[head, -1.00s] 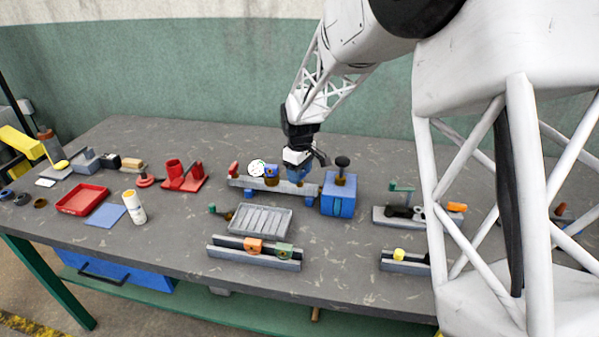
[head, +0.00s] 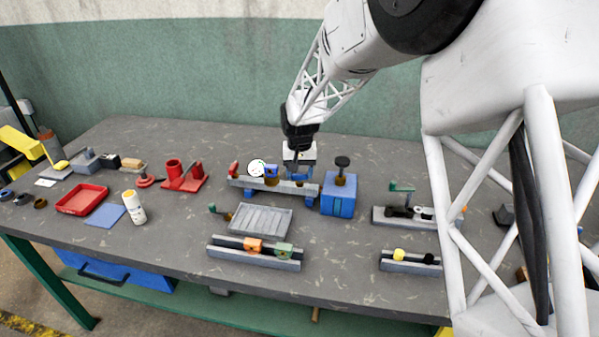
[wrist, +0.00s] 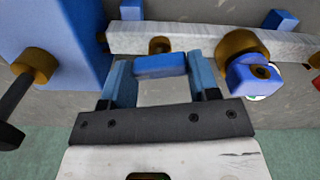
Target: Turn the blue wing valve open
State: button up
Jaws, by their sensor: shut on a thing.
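The blue wing (wrist: 160,66) of the valve is a short flat bar in the wrist view, in front of a brass stem (wrist: 160,45) on a pale metal pipe bar (wrist: 200,40). My gripper (wrist: 160,75) has its two blue fingers at the wing's ends and is shut on it. The wing lies roughly along the pipe bar in this view. In the head view, my gripper (head: 299,176) is down at the right part of the bar (head: 252,184), and the wing cannot be told apart from the fingers.
A blue box (head: 338,196) with a dark knob stands right of my gripper. A blue block on brass (head: 271,172), a white gauge (head: 256,167) and a red handle (head: 234,167) sit left along the bar. A grey ribbed tray (head: 260,219) lies in front.

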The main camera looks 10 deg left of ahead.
aim_at(300, 173)
jog(key=shift+m, duration=1.3)
jog(key=o, duration=0.9)
jog(key=shift+r, duration=3.95)
